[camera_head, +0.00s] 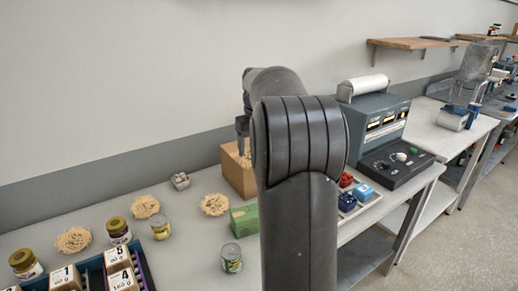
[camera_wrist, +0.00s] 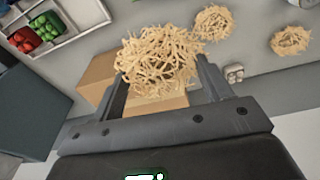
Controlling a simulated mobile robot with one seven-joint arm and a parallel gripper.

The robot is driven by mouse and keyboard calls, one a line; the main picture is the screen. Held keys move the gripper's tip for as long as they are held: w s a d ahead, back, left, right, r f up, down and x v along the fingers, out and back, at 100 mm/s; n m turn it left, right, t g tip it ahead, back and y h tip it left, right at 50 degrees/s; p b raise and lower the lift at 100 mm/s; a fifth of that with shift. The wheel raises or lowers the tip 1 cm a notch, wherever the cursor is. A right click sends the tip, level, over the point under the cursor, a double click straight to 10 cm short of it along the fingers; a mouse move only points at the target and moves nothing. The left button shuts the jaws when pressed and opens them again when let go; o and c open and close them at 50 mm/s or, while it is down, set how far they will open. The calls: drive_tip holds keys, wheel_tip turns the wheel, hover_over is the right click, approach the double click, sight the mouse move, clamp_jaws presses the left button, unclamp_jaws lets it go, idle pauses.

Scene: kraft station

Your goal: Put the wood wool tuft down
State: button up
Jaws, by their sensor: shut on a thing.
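In the wrist view, my gripper (camera_wrist: 165,88) is shut on a pale, stringy wood wool tuft (camera_wrist: 158,60), which sits between its two fingers. A brown cardboard box (camera_wrist: 97,76) shows behind and below the tuft; I cannot tell whether the tuft touches it. In the head view, my gripper (camera_head: 243,146) is at the box (camera_head: 236,173), mostly hidden behind my arm, and the held tuft is barely visible there. Other tufts lie on the table: one near the middle (camera_head: 214,204), one further left (camera_head: 145,207) and one at the left (camera_head: 73,240).
A green box (camera_head: 244,219), a can (camera_head: 231,258), another can (camera_head: 160,226) and jars (camera_head: 118,231) stand on the table. A tray of red and blue items (camera_head: 352,196) and a grey machine (camera_head: 378,120) are at the right. A small grey item (camera_head: 180,181) lies near the wall.

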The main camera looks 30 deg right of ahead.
drive_tip(key=d+r+n, duration=0.1)
drive_tip(key=d+r, duration=0.3)
drive_tip(key=d, duration=1.1)
drive_tip(key=w+a+f, duration=0.2)
drive_tip(key=w, duration=0.1)
drive_tip(key=w+a+f, duration=0.2)
drive_tip(key=w, duration=0.1)
drive_tip(key=w+a+f, duration=0.2)
drive_tip(key=w+f, duration=0.1)
drive_tip(key=shift+w, duration=0.4)
wheel_tip(320, 180, down, 4)
drive_tip(key=shift+r, duration=0.2)
drive_tip(key=shift+f, duration=0.55)
drive_tip(key=shift+c, duration=0.7)
drive_tip(key=o, duration=0.8)
drive_tip(key=shift+f, duration=0.1)
drive_tip(key=shift+c, duration=0.2)
drive_tip(key=o, duration=0.3)
drive_tip(key=shift+r, duration=0.25)
drive_tip(key=shift+r, duration=0.1)
